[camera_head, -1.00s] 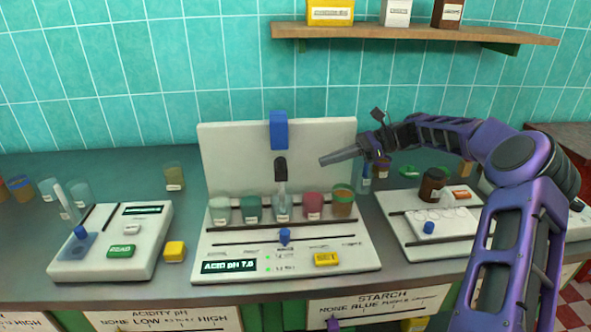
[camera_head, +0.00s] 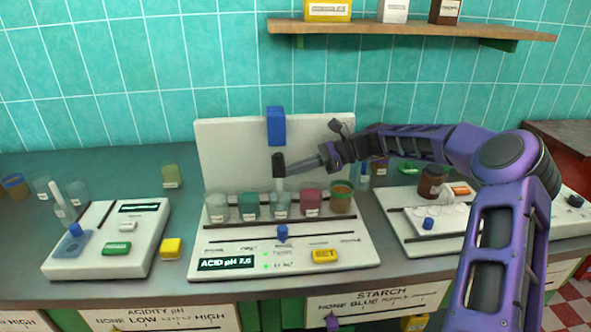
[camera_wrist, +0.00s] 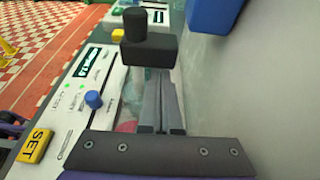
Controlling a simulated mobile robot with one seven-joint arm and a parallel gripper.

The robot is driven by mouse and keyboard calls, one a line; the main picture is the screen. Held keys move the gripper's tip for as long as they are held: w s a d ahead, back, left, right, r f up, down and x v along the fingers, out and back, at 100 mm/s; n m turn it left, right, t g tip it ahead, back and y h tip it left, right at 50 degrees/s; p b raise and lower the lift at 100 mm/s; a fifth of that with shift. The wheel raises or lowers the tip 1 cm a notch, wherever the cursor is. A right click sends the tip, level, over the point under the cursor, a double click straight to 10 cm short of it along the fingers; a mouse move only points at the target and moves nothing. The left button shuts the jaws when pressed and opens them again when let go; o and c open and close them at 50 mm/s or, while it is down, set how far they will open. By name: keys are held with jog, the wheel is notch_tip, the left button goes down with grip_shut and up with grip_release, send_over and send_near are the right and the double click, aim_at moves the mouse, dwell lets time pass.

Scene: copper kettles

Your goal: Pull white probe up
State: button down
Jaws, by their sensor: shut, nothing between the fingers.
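A probe with a black head (camera_head: 278,165) and a pale shaft (camera_head: 280,185) stands upright over the middle cup (camera_head: 280,206) of the central white device (camera_head: 215,245). Its lower end is inside that cup. My gripper (camera_head: 293,169) is shut and empty, reaching from the right to beside the black head. In the wrist view the black head (camera_wrist: 150,47) overlaps the tips of my shut fingers (camera_wrist: 158,85); whether they touch it I cannot tell. A blue block (camera_head: 276,126) sits on the back panel above the probe and shows in the wrist view (camera_wrist: 215,15).
Several cups stand in a row beside the probe, including a red one (camera_head: 311,202) and an olive one (camera_head: 341,198). The white back panel (camera_head: 225,150) rises close behind. A blue knob (camera_head: 283,232) and yellow button (camera_head: 325,256) are in front. A shelf (camera_head: 400,30) hangs above.

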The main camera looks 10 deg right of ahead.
notch_tip(320, 180, up, 7)
jog(key=p, duration=0.7)
jog(key=shift+r, duration=0.15)
jog(key=shift+d+p, duration=0.15)
jog(key=shift+p, duration=0.2)
